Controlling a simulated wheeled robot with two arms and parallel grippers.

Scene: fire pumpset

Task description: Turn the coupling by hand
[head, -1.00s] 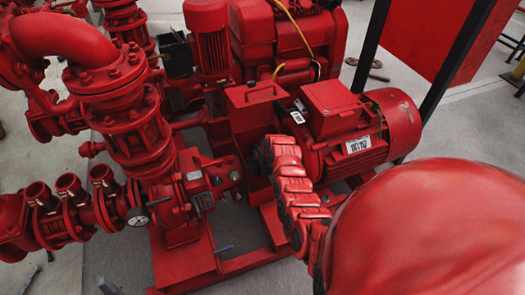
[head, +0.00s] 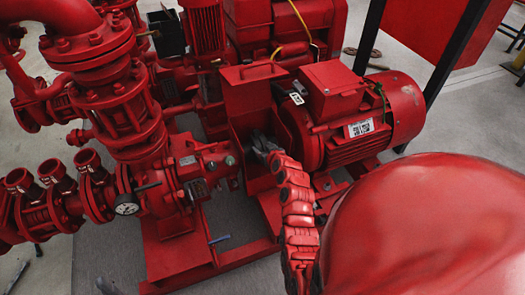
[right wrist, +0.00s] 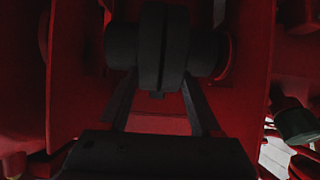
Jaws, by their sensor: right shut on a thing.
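The coupling (right wrist: 163,40) is a dark, rounded disc with a shaft running out to both sides, in the top middle of the right wrist view. In the head view it is hidden behind the red guard box and my gripper. My right gripper (right wrist: 160,82) has its two dark fingers on either side of the coupling's lower part, shut on it. In the head view my right gripper (head: 262,146) reaches in under the guard between pump and motor; its fingertips are hard to make out. My left gripper is in neither view.
The red guard box (head: 249,92) stands over the shaft. The red motor (head: 352,118) is close on its right, the pump casing (head: 190,172) on its left. The red base frame (head: 248,254) runs below. Free grey floor lies in front.

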